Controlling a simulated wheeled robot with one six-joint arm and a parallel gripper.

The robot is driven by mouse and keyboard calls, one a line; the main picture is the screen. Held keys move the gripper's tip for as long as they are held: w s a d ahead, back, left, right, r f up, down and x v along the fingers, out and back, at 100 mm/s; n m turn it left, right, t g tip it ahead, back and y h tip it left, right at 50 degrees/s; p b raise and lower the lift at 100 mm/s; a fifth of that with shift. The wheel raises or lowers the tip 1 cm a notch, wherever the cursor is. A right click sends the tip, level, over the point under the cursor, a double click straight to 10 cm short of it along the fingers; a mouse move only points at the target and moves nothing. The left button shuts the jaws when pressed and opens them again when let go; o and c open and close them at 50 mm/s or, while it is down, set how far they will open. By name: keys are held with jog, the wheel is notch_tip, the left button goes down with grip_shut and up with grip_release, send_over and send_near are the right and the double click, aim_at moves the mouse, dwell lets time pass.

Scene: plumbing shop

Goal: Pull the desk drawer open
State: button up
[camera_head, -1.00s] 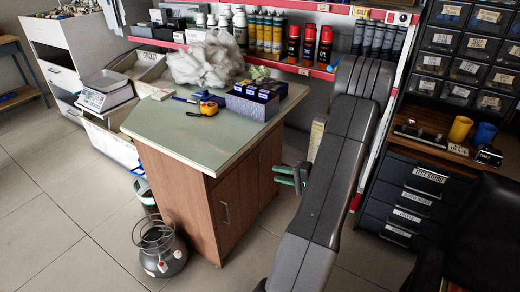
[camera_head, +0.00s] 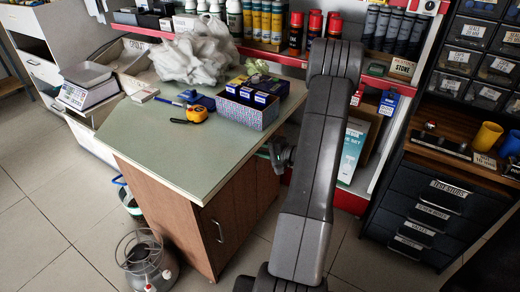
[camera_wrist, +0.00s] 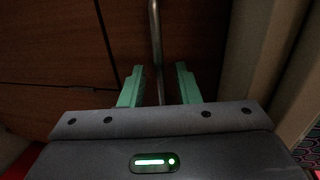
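The desk (camera_head: 175,140) has a pale green top and a brown wooden front. In the wrist view its dark wooden drawer front (camera_wrist: 128,35) fills the middle, crossed by a thin metal bar handle (camera_wrist: 155,40). My gripper (camera_wrist: 159,72) has its two green fingers apart, one on each side of the handle. The handle runs between them; I see no clear contact. The drawer front looks flush with the panel beside it. In the head view my gripper (camera_head: 280,153) is at the desk's right face, its fingers hidden from sight there.
A patterned box (camera_head: 248,110) with small cartons, a tape measure (camera_head: 196,114) and a white plastic heap (camera_head: 195,55) are on the desktop. A lower door handle (camera_head: 220,231) is on the desk front. A wire-topped canister (camera_head: 147,265) stands at left. Dark drawers (camera_head: 420,208) stand at right.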

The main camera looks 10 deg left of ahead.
grip_shut()
jog(key=shift+d, duration=0.15)
jog(key=f+b+v, duration=0.3)
jog(key=v, duration=1.1)
jog(key=d+f+b+v, duration=0.1)
jog(key=f+b+v, duration=0.2)
jog(key=v, duration=1)
jog(key=shift+s+d+r, duration=0.15)
jog(key=shift+s+d, duration=0.15)
jog(key=shift+d, duration=0.15)
grip_release()
